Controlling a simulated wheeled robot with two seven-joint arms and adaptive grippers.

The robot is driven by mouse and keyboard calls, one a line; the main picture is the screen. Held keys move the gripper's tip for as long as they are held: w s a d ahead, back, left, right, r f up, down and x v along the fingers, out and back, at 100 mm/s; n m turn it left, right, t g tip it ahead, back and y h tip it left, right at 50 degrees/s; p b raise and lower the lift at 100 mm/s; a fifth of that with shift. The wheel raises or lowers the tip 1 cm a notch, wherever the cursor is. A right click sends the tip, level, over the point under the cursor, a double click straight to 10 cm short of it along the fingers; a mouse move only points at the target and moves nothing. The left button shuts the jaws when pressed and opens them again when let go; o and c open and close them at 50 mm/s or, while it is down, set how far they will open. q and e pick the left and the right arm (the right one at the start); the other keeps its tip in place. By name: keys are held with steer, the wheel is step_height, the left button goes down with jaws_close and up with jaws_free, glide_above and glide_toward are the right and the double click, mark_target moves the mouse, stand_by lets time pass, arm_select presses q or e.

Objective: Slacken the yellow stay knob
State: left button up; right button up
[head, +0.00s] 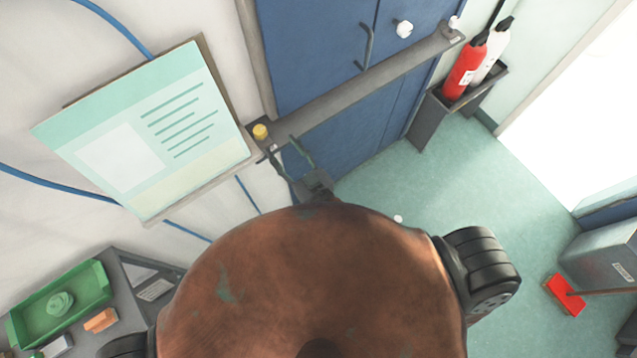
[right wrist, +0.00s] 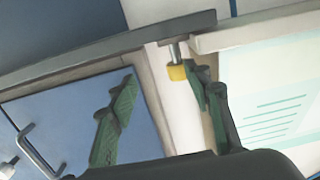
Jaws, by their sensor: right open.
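The yellow stay knob (head: 260,131) is small and round. It sits at the left end of a grey bar (head: 365,78) that crosses the blue doors. In the right wrist view the knob (right wrist: 177,72) is on a short metal stem below a grey rail. My right gripper (head: 282,147) is open close beside the knob, its fingers reaching up towards it. In the right wrist view my right gripper (right wrist: 160,72) shows two green-padded fingers spread apart; the knob appears near the right-hand fingertip. Whether they touch, I cannot tell. My left gripper is out of view.
A pale green board (head: 150,130) hangs on the wall left of the knob. The blue doors (head: 320,45) carry a grey handle (head: 365,48) and a white knob (head: 404,29). Fire extinguishers (head: 465,68) stand at the right. A green tray (head: 60,305) lies at lower left.

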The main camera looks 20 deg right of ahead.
steer(key=w+d+f+m+g+h, duration=0.1)
steer(key=d+f+h, duration=0.2)
steer(key=d+f, duration=0.4)
steer(key=s+d+f+g, duration=0.1)
steer(key=f+g, duration=0.1)
steer(key=f, duration=0.9)
steer(key=s+d+f+g+b, duration=0.1)
steer(key=d+f+g, duration=0.1)
steer(key=f, duration=0.9)
steer(key=shift+f+n, duration=0.35)
steer(key=shift+n, duration=0.05)
